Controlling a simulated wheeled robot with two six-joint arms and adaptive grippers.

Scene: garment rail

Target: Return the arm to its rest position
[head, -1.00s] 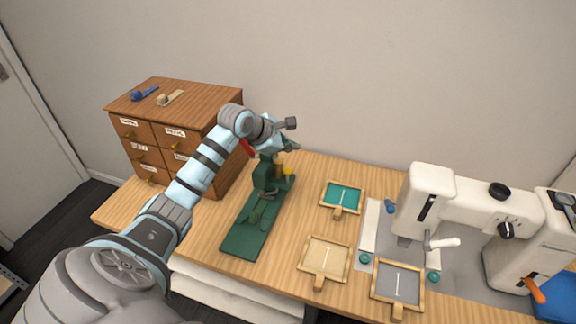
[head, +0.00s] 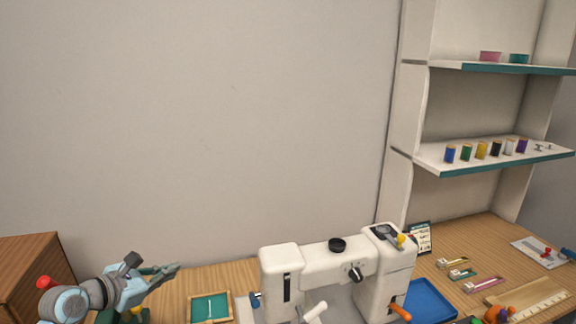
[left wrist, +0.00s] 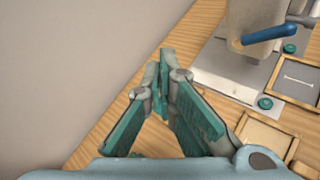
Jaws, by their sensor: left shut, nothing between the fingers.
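My left gripper (head: 168,272) is at the lower left of the head view, above the wooden table near the drawer cabinet. Its fingers are shut with nothing between them. In the left wrist view the gripper (left wrist: 165,55) shows its green finger pads meeting at the tips, pointing over bare wood along the wall. Most of my left arm is cut off by the bottom edge of the head view. My right gripper is not in view.
A white sewing machine (head: 335,264) stands right of the gripper. A framed teal tray (head: 210,308) lies between them. The wooden cabinet (head: 33,262) is at far left. A shelf with thread spools (head: 481,151) stands at right, above a blue tray (head: 430,302).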

